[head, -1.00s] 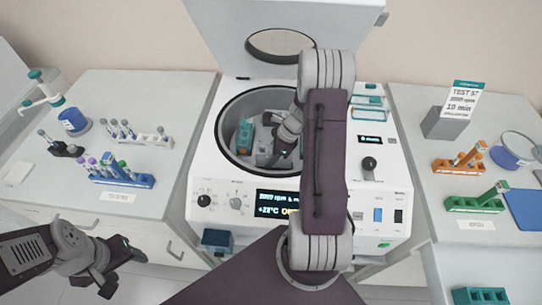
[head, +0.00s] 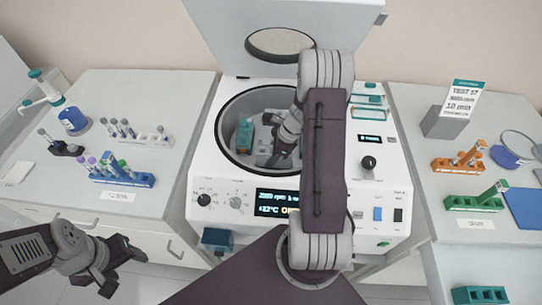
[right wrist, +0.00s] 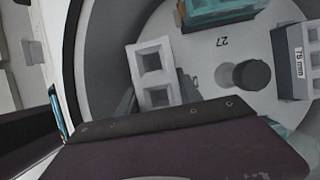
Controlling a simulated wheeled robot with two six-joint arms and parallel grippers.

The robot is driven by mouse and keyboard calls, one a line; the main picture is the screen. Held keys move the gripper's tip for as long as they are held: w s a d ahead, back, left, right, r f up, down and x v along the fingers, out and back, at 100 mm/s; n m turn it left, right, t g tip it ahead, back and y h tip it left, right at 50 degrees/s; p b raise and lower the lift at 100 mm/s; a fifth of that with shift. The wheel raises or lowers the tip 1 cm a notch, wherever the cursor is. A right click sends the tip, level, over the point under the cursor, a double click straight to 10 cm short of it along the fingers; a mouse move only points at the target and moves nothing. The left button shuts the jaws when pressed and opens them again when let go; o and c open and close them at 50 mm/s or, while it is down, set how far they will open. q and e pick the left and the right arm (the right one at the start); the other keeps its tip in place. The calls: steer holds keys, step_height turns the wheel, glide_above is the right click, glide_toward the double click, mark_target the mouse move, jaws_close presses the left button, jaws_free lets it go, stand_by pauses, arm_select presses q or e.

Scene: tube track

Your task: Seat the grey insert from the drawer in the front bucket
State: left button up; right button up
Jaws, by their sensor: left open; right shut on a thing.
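The grey insert (right wrist: 153,68), a pale block with two square openings, is between the dark fingers of my right gripper (right wrist: 158,95) in the right wrist view. The gripper is shut on it, inside the centrifuge bowl (head: 228,148). The insert is beside the rotor hub (right wrist: 252,76). I cannot tell whether it touches the front bucket, which my gripper and arm largely hide. A teal bucket (head: 245,134) stands at the left of the bowl. My left gripper (head: 122,272) is open and empty, low in front of the left bench.
The centrifuge lid (head: 285,25) stands open behind. Another bucket with a grey "75 mm" insert (right wrist: 297,60) is at the right in the wrist view. Tube racks stand on the left bench (head: 90,195) and right bench (head: 420,150). An open drawer at lower right holds a teal rack (head: 480,296).

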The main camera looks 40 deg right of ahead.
steer(key=shift+f, duration=0.4)
